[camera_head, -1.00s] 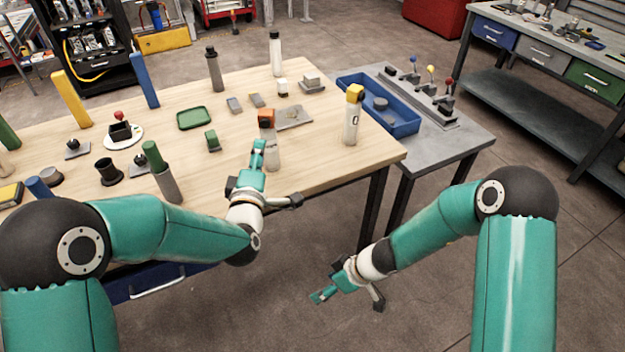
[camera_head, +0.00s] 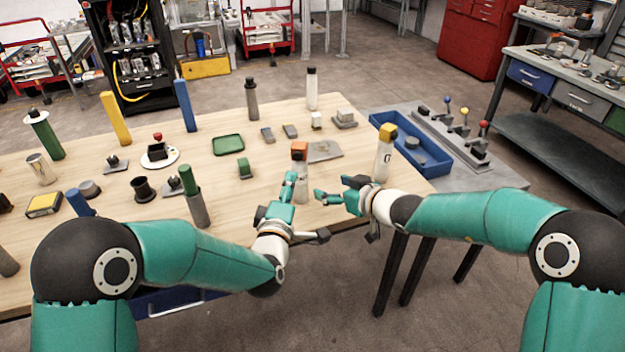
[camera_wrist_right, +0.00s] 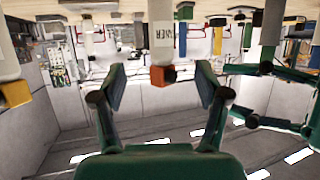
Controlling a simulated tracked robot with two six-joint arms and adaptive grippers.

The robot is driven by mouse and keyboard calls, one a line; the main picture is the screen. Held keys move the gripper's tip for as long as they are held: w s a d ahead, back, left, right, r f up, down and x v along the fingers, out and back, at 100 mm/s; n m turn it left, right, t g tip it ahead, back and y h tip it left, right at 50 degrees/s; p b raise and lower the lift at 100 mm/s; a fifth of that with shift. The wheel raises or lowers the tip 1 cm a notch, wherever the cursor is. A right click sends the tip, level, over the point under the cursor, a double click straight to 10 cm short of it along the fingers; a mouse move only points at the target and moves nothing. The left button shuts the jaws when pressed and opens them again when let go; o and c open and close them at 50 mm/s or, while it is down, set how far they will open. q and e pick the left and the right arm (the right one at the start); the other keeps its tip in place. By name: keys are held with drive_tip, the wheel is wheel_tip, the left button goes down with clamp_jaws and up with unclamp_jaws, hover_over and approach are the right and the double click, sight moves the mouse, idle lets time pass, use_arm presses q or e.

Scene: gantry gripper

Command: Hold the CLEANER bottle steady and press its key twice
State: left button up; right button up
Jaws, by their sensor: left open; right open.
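The CLEANER bottle (camera_head: 301,178) is white with an orange head (camera_head: 300,150) and stands upright near the table's front edge. In the right wrist view, which is upside down, its partly legible label (camera_wrist_right: 163,35) and orange head (camera_wrist_right: 161,76) show between my right fingers. My left gripper (camera_head: 305,208) is open, with one finger close to the bottle's left side; I cannot tell whether it touches. My right gripper (camera_head: 344,208) is open and empty, just right of the bottle and apart from it. It also shows in the right wrist view (camera_wrist_right: 160,95).
A white bottle with a yellow head (camera_head: 384,155) stands right of the CLEANER bottle, behind my right arm. A grey plate (camera_head: 323,152) lies behind it. A blue tray (camera_head: 437,165) and a lever panel sit further right. A green-topped cylinder (camera_head: 197,208) stands at left.

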sight(305, 178)
drive_tip(key=x, duration=1.5)
drive_tip(key=shift+f, duration=0.1)
drive_tip(key=c, duration=1.3)
use_arm(q)
clamp_jaws()
use_arm(e)
clamp_jaws()
